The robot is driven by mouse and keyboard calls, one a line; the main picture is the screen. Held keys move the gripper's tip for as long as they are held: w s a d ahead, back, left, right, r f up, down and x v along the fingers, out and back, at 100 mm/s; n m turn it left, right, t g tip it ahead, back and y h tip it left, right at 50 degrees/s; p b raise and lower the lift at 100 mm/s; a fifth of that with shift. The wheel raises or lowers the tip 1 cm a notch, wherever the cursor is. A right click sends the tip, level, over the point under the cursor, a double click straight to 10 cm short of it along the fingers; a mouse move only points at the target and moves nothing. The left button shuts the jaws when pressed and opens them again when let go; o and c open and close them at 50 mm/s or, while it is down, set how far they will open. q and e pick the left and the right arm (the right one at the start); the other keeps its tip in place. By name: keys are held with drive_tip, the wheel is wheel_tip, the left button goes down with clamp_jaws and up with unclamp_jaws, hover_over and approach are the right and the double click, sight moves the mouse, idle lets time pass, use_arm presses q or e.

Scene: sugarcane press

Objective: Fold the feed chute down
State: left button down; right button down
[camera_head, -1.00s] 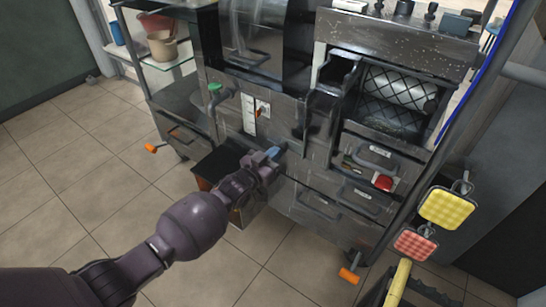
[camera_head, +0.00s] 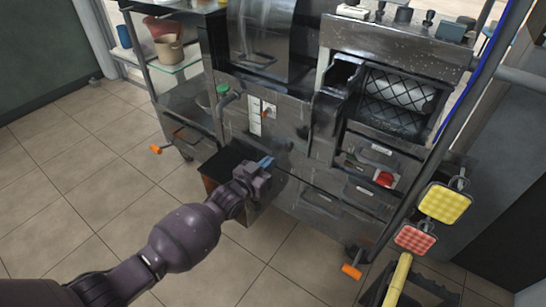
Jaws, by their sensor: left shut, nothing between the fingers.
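The press is a worn dark metal cabinet (camera_head: 285,135) on wheels. A tall upright metal panel (camera_head: 262,28) with a bar handle (camera_head: 256,60) stands at its upper left; it may be the feed chute, but I cannot tell for certain. A narrow open-topped metal box (camera_head: 340,75) stands beside the roller window (camera_head: 398,95). My left gripper (camera_head: 266,162) is shut and empty, with bluish fingertips. It is low in front of the cabinet, beside an open dark bin (camera_head: 222,165), well below the panel. My right gripper is not in view.
A shelf with pots (camera_head: 168,48) stands at the left. A green knob (camera_head: 223,89), an orange lever (camera_head: 268,114) and a red button (camera_head: 384,179) are on the front. Yellow (camera_head: 445,203) and red (camera_head: 415,238) pads hang at the right. Floor at left is clear.

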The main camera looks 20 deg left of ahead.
use_arm(q)
drive_tip(key=p+v, duration=0.2)
drive_tip(key=v, duration=0.6)
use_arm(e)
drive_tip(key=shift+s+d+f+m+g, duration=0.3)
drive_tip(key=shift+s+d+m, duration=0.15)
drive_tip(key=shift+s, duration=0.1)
